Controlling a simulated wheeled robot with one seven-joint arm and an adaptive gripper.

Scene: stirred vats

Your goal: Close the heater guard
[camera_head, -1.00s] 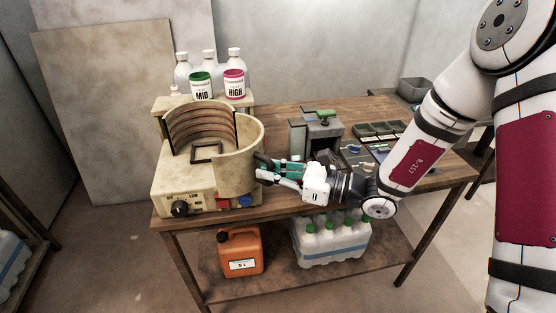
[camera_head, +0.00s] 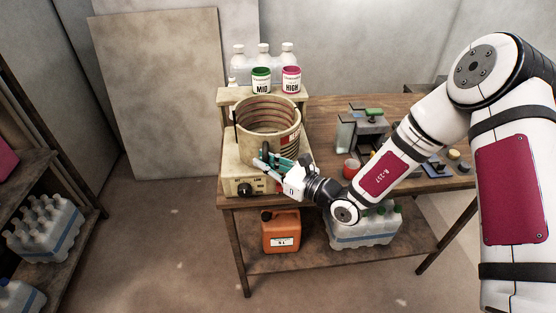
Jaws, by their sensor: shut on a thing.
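The heater (camera_head: 232,175) is a cream box with a black knob, standing at the left end of the wooden table. Its round guard (camera_head: 258,140), a cream curved wall, now looks like a nearly full ring around the coil (camera_head: 285,116), with its front side covered. My gripper (camera_head: 268,166) is at the guard's lower front right and is shut on the guard's edge or handle. The fingers hide the exact point of contact and part of the heater's front panel. I cannot tell whether the guard is latched.
A green MID can (camera_head: 261,80) and a pink HIGH can (camera_head: 291,79) stand on a raised shelf behind the heater, with clear bottles. A red cup (camera_head: 351,168) and a grey device are to the right. An orange canister (camera_head: 281,232) is below.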

